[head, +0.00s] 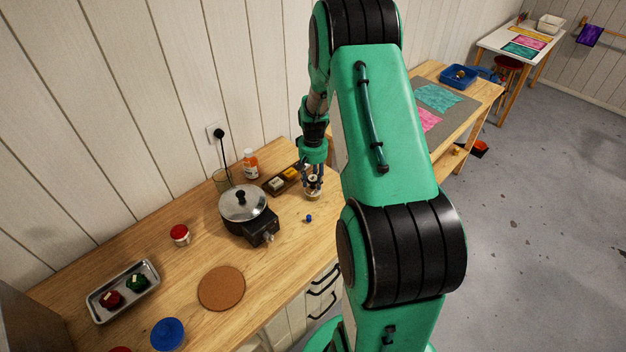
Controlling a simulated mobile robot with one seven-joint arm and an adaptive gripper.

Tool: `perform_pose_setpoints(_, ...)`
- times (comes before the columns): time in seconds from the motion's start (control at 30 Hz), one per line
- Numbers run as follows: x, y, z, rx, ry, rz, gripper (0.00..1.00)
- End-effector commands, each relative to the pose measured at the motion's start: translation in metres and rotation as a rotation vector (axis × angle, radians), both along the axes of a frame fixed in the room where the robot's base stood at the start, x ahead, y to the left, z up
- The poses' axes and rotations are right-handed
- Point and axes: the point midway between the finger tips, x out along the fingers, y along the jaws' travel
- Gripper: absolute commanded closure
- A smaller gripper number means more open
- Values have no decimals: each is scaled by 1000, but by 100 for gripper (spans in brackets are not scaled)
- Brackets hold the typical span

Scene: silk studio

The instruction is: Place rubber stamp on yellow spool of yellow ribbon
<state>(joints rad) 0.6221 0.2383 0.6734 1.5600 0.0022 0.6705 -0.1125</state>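A dark tray (270,188) with pale and yellow blocks lies just left of my gripper. A small blue thing (308,218) lies in front. A hot plate with a lidded pot (243,204), orange bottle (251,163), red-lidded jar (180,235), metal tray (95,309) and cork mat (221,289) stand leftward.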

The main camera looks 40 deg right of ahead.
Motion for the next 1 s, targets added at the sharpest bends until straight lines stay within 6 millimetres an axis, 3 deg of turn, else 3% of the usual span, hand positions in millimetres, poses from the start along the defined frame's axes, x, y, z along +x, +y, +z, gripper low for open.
perform_pose_setpoints(0.1, 0, 0, 0, 0, 0, 0, 46)
perform_pose_setpoints(0.57, 0, 0, 7, -1, -2, 0, 46)
perform_pose_setpoints(0.77, 0, 0, 27, -1, -2, 0, 46)
perform_pose_setpoints(1.0, 1, -1, 66, -1, -3, 0, 46)
